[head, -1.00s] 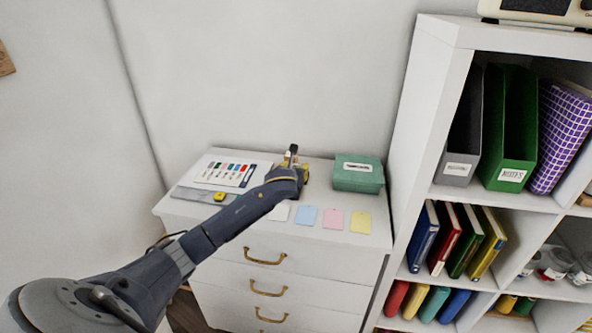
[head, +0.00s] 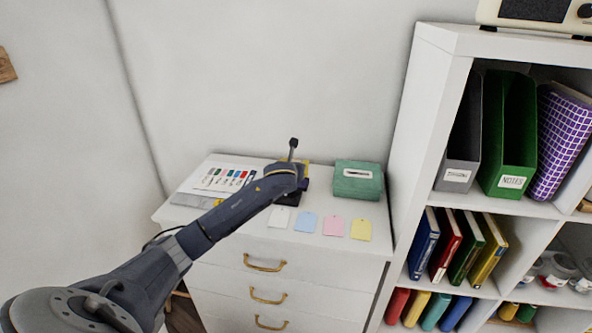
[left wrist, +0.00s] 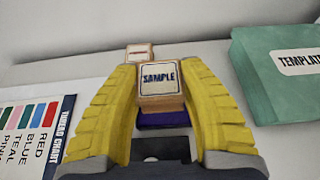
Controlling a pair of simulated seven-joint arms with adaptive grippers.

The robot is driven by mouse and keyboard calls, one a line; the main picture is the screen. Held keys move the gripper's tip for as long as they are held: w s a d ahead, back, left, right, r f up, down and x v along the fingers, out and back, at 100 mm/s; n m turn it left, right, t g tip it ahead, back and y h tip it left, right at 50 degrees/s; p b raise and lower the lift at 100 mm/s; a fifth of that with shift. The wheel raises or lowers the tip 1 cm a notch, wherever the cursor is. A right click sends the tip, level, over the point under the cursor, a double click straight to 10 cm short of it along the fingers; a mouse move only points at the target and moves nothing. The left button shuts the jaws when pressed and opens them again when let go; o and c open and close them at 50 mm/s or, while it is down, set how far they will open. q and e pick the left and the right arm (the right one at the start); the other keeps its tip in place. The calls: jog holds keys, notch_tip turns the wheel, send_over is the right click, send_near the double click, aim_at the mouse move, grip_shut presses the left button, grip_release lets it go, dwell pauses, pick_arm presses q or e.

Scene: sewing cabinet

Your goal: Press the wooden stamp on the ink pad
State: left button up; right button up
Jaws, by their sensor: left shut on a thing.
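The wooden stamp (left wrist: 160,98) is a small block with a cream label reading SAMPLE. In the left wrist view, my left gripper (left wrist: 164,70) has its two yellow fingers closed on either side of it. The purple ink pad (left wrist: 163,119) shows just under the block, between the fingers. I cannot tell whether block and pad touch. In the head view, my left arm reaches over the cabinet top and hides the stamp and most of the gripper. A dark edge of the ink pad (head: 291,198) shows beside the wrist. My right gripper is not in view.
A second wooden stamp (left wrist: 139,51) stands behind. A green template box (head: 357,181) is to the right, a thread chart (head: 222,177) to the left. Several coloured tags (head: 333,226) lie along the front of the white cabinet (head: 235,238). A tall shelf (head: 407,120) rises at right.

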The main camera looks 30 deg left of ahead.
pick_arm(q)
jog(key=shift+r, duration=1.25)
